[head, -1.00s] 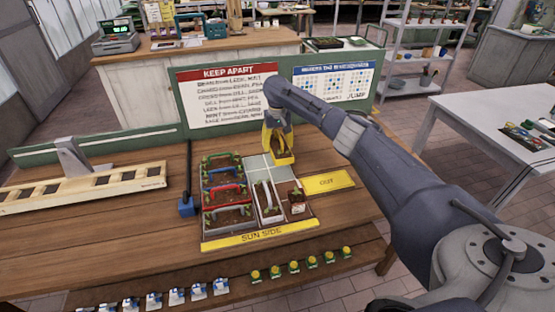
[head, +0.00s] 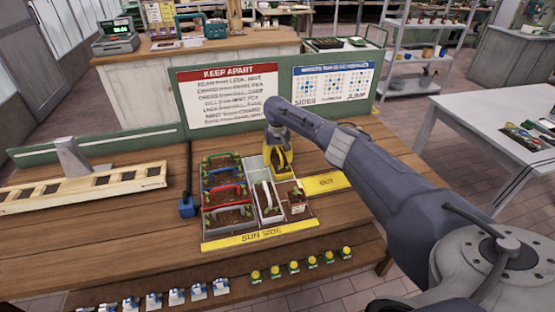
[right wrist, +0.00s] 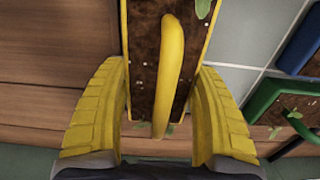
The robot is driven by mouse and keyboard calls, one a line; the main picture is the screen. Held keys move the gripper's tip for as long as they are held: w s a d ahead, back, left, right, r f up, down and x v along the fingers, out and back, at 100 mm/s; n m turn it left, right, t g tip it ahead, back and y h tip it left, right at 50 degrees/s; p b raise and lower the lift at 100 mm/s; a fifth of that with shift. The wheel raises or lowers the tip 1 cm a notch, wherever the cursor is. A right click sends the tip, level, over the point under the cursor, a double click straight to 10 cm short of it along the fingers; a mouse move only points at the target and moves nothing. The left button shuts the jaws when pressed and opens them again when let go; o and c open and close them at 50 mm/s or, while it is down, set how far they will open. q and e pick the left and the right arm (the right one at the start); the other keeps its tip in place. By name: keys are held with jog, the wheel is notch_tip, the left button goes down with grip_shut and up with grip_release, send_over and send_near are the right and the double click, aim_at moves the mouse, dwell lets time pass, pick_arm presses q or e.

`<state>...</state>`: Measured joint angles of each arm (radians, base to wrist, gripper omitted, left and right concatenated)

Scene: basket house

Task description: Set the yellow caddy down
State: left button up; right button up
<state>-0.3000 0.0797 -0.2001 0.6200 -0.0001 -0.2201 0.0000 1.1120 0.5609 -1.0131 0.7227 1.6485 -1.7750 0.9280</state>
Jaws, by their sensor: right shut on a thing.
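The yellow caddy (head: 287,170), with dark soil and small green leaves, is at the far right part of the divided tray (head: 313,219). Its raised yellow handle (right wrist: 171,75) shows in the right wrist view. My right gripper (head: 277,143) is shut on the yellow caddy from above, its fingers on either side of it. The gripper hides part of the caddy, and I cannot tell whether its bottom touches the tray. My left gripper is not in view.
Green, blue, red and grey-handled caddies line the tray's left column. A yellow OUT plate (head: 325,183) lies to the right, a board (head: 228,97) behind.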

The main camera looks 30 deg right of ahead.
jog(key=shift+f, duration=0.1)
jog(key=o, duration=1.4)
notch_tip(320, 180, up, 12)
jog(key=shift+r, duration=0.15)
